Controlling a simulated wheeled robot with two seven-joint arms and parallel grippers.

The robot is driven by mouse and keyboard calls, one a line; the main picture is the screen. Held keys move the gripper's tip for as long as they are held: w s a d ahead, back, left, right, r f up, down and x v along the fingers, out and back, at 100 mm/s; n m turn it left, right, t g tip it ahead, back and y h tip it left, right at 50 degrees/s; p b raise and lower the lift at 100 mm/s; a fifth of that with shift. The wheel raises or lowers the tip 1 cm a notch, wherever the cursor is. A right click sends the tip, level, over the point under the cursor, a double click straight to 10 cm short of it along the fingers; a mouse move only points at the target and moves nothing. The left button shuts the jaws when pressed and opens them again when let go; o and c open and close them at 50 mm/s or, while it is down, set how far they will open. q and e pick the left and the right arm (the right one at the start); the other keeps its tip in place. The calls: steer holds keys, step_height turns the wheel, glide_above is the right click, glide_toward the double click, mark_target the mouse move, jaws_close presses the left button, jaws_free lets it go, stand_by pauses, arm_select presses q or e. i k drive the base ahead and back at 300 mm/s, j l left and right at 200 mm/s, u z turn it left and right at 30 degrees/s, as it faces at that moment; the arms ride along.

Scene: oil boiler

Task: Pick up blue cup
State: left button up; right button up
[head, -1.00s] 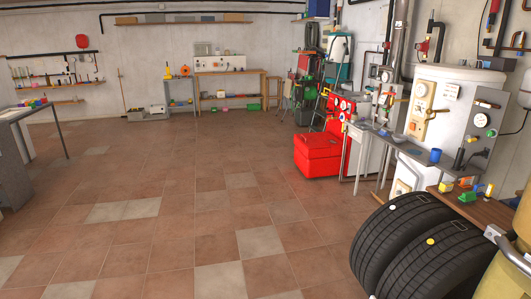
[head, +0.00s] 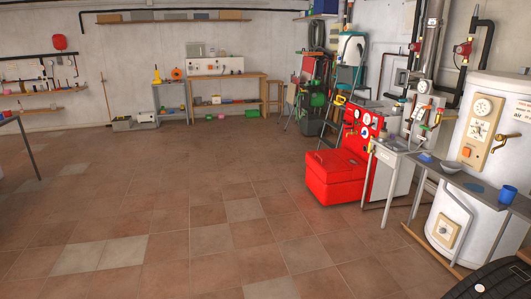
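A blue cup (head: 507,195) stands upright on a narrow grey table (head: 460,178) at the right, in front of the white boiler tank (head: 493,130). Neither of my grippers shows in the head view.
The tiled floor (head: 190,220) is clear in the middle. A red boiler unit (head: 335,178) stands left of the grey table. A black tire (head: 497,283) is at the bottom right corner. A workbench (head: 225,78) stands along the back wall.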

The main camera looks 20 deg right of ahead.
mark_target(507, 194)
steer(key=i+z, duration=0.25)
steer(key=i, duration=0.2)
steer(key=i+z, duration=0.2)
steer(key=i, duration=0.3)
steer(key=i+j+z, duration=0.25)
steer(key=i, duration=0.2)
steer(key=i+j+z, duration=0.25)
steer(key=i, duration=0.25)
steer(key=l, duration=0.1)
